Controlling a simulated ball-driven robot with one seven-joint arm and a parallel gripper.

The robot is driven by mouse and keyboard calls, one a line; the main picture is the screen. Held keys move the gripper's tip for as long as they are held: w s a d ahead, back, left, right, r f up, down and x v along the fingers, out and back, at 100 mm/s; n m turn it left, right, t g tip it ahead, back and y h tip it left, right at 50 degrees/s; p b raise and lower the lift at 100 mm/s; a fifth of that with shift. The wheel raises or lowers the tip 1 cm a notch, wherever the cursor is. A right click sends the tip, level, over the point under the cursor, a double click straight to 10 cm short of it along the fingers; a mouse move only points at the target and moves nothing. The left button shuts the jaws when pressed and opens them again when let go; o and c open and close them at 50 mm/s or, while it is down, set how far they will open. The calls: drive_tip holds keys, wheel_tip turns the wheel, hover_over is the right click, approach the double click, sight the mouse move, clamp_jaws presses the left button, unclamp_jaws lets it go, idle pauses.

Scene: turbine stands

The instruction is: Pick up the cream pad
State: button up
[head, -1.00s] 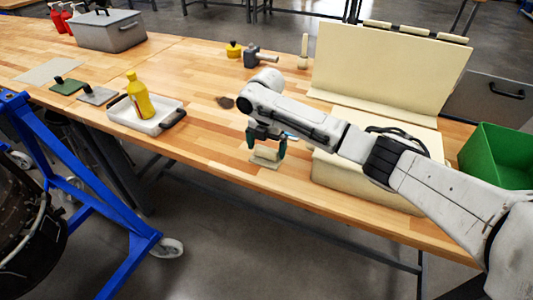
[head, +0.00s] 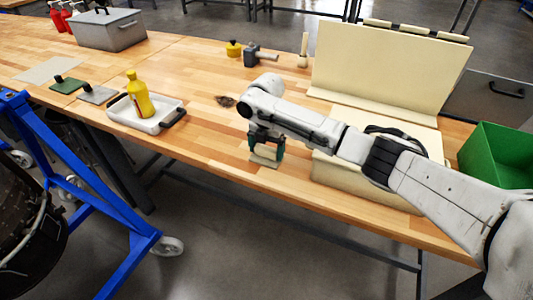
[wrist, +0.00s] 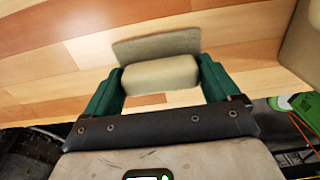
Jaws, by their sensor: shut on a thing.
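The cream pad (head: 263,161) is a flat pale pad with a block-like cream grip (wrist: 160,75) on top. It sits near the front edge of the wooden workbench. My gripper (head: 266,148) is over it, pointing down. In the wrist view, its green fingers lie on the two ends of the cream grip and are shut on it. The flat part of the pad (wrist: 157,46) shows beyond the grip. In the head view my gripper and arm hide part of the pad, and I cannot tell whether it touches the bench.
A cream case (head: 388,70) with its lid up stands right of my gripper, close to my arm. A green bin (head: 497,155) is at the far right. A white tray (head: 172,123) with a yellow bottle (head: 139,95) is at left. Bench (head: 205,150) between is clear.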

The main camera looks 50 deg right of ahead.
drive_tip(key=shift+r, duration=0.15)
drive_tip(key=shift+r, duration=0.6)
drive_tip(key=s+a+r, duration=0.2)
drive_tip(key=s+r, duration=0.9)
drive_tip(key=s, duration=0.2)
drive_tip(key=shift+s+a+r+b, duration=0.25)
drive_tip(key=shift+s+a+b, duration=0.05)
drive_tip(key=shift+s+b, duration=0.1)
drive_tip(key=o, duration=0.5)
drive_tip(key=shift+c, duration=0.2)
drive_tip(key=c, duration=0.3)
